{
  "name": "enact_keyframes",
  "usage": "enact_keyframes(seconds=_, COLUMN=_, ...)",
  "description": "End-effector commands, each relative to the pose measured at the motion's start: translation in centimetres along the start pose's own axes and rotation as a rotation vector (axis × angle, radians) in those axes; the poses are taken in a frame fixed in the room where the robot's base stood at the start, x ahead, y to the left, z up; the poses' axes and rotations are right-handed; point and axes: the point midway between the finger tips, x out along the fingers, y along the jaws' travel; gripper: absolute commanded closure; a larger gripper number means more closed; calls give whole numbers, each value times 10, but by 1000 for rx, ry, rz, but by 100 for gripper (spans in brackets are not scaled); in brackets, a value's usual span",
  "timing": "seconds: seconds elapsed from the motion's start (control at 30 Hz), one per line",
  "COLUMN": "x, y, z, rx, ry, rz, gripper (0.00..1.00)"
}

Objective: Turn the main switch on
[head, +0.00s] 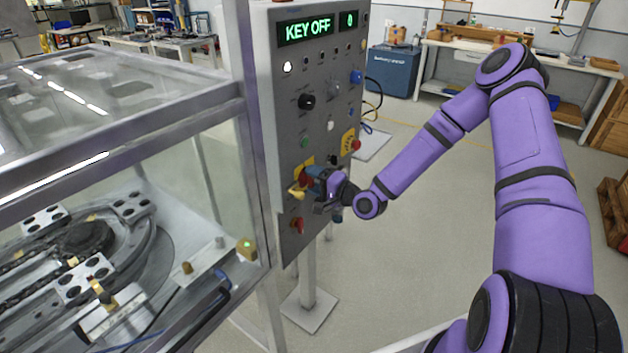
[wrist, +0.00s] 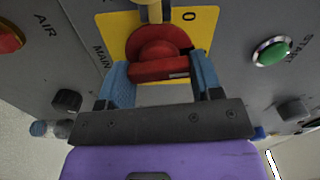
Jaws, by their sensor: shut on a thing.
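The main switch (head: 304,177) is a red rotary handle on a yellow plate, low on the grey control panel (head: 290,110). In the wrist view the red handle (wrist: 158,69) lies crosswise between the blue fingertips. A "0" is printed on the yellow plate (wrist: 203,22) and "MAIN" beside it. My gripper (head: 318,184) is shut on the handle; it also shows in the wrist view (wrist: 160,82). A yellow piece (wrist: 151,12) juts out beside the handle. The panel display (head: 306,30) reads "KEY OFF". Any "I" mark on the plate is not visible.
A red AIR knob (head: 297,225) sits below the switch and a green START button (wrist: 271,51) above it. A yellow-backed red button (head: 353,143) is to the right. A glass-walled ring track enclosure (head: 120,200) stands at left.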

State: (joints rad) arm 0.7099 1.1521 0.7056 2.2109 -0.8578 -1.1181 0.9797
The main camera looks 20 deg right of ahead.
Motion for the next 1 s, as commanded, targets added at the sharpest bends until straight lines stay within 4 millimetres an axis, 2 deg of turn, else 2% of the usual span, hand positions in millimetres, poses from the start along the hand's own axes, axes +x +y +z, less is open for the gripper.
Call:
enact_keyframes(seconds=0.3, x=0, y=1, z=0, rx=114, ry=1, rz=2, gripper=64)
enact_keyframes(seconds=0.83, x=0, y=1, z=0, rx=136, ry=1, rz=2, gripper=64)
enact_keyframes(seconds=0.87, x=0, y=1, z=0, rx=136, ry=1, rz=2, gripper=36)
enact_keyframes(seconds=0.93, x=0, y=1, z=0, rx=136, ry=1, rz=2, gripper=20)
enact_keyframes(seconds=0.97, x=0, y=1, z=0, rx=135, ry=1, rz=1, gripper=15)
enact_keyframes(seconds=1.0, x=0, y=1, z=0, rx=135, ry=1, rz=1, gripper=15)
